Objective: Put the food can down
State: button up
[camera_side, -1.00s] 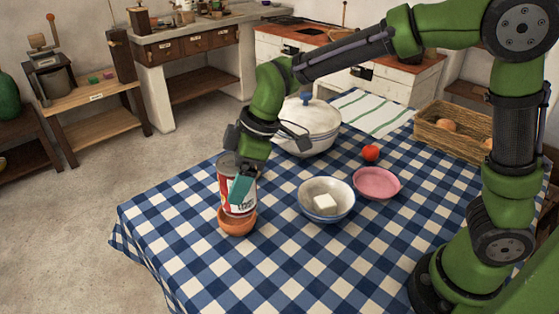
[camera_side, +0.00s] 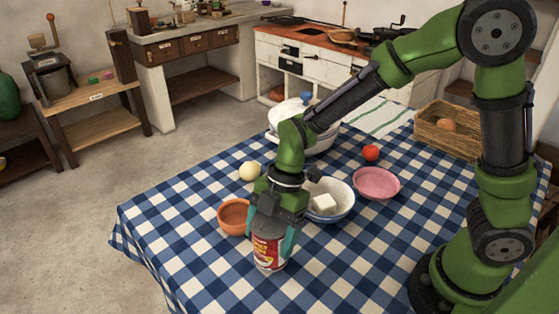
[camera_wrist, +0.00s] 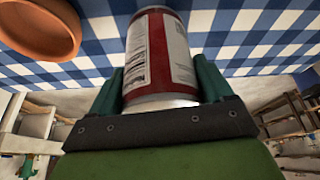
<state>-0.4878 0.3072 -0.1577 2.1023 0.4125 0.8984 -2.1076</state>
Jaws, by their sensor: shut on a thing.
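The food can (camera_side: 268,252), red and white with a printed label, is upright at the near part of the table. My gripper (camera_side: 272,228) is above it with its teal fingers on either side, shut on the can. In the wrist view the can (camera_wrist: 160,55) sits between both fingers. Its lower end is at or close to the checked cloth; I cannot tell whether it touches. The terracotta bowl (camera_side: 232,217) is just left of the can and also shows in the wrist view (camera_wrist: 40,28).
A white bowl (camera_side: 342,210) with a white block stands behind right of the gripper. A pink bowl (camera_side: 377,184), a tomato (camera_side: 371,153), a pale round item (camera_side: 250,171), a lidded pot (camera_side: 322,140) and a basket (camera_side: 455,143) lie farther back. The front cloth (camera_side: 340,265) is clear.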

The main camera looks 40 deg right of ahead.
jog(key=shift+f, duration=1.4)
jog(key=shift+f, duration=0.15)
jog(key=o, duration=1.3)
jog(key=s+v, duration=0.1)
jog(key=v, duration=1)
jog(key=s+d+r+m+t+h, duration=0.1)
jog(key=s+d+r+m+t, duration=0.2)
jog(key=m, duration=0.9)
jog(key=s+d+r+m+t+h, duration=0.1)
jog(key=s+d+r+m+t, duration=0.3)
jog(key=d+m, duration=0.5)
notch_tip(320, 180, up, 3)
jog(key=m+t, duration=0.1)
jog(key=m, duration=0.2)
jog(key=shift+s+h, duration=0.3)
